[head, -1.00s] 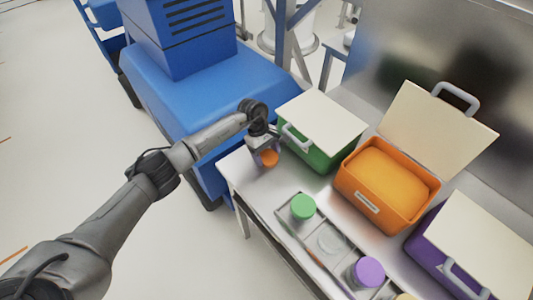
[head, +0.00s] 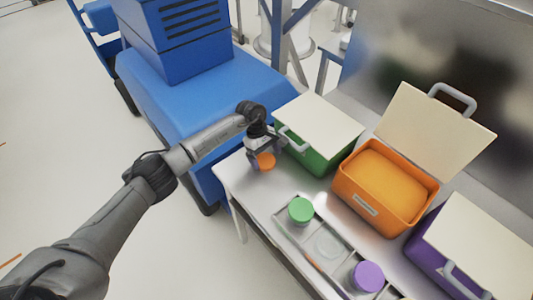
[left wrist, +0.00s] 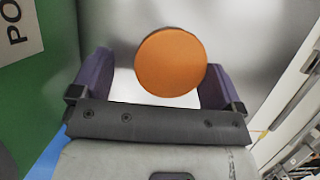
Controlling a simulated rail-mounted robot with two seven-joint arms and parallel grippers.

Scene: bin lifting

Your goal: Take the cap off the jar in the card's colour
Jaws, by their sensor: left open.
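An orange cap (head: 265,161) lies at the left end of the metal table; it fills the middle of the left wrist view (left wrist: 171,62). My left gripper (head: 262,156) is open just above it, with its purple fingers (left wrist: 160,85) on either side of the cap. A tray (head: 313,259) holds a jar with a green cap (head: 301,210), a pale round uncapped jar or opening (head: 328,245) and a jar with a purple cap (head: 367,277). I cannot make out a colour card. My right gripper is out of view.
Along the back stand a green bin (head: 311,155) with its lid down, an open orange bin (head: 370,209) with orange contents, and a purple bin (head: 430,251) with a pale lid. A blue machine (head: 200,90) stands beyond the table's left end.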

